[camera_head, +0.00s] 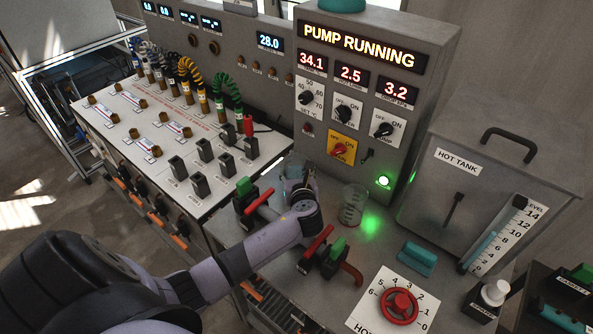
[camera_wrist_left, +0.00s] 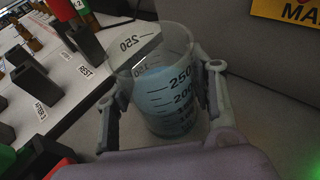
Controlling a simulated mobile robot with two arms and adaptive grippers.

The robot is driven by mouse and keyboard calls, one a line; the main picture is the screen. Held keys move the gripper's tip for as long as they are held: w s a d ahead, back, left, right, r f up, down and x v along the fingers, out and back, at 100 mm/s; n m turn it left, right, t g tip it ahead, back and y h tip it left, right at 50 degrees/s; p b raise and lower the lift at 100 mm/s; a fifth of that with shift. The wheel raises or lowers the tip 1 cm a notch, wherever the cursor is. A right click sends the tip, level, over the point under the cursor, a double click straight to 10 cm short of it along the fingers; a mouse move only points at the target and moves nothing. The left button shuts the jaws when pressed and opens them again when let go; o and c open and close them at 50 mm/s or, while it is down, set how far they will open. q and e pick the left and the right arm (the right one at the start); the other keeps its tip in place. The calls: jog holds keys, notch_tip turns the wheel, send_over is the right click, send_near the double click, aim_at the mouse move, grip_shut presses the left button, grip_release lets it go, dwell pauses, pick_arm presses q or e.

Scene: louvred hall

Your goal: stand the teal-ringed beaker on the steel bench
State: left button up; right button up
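A clear beaker with dark volume marks and pale blue liquid (camera_wrist_left: 165,92) sits between the fingers of my left gripper (camera_wrist_left: 162,100), which looks shut on its sides. In the head view this gripper (camera_head: 297,190) is over the back left of the steel bench (camera_head: 255,262) and largely hides the beaker (camera_head: 293,171). I cannot make out a teal ring on it, or whether its base touches the bench. A second clear beaker (camera_head: 353,205), seemingly empty, stands upright on the bench to the right. My right gripper is not in view.
Red-handled valves (camera_head: 318,250) with green parts flank my left forearm. A teal block (camera_head: 418,257) and a red handwheel (camera_head: 398,305) are at the right. The pump panel (camera_head: 350,110) and hot tank (camera_head: 480,180) close off the back. Some bare bench lies around the second beaker.

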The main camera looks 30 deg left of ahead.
pick_arm(q)
jog(key=o, duration=0.4)
jog(key=shift+r, duration=0.2)
jog(key=v, duration=1.2)
jog(key=shift+b, duration=0.4)
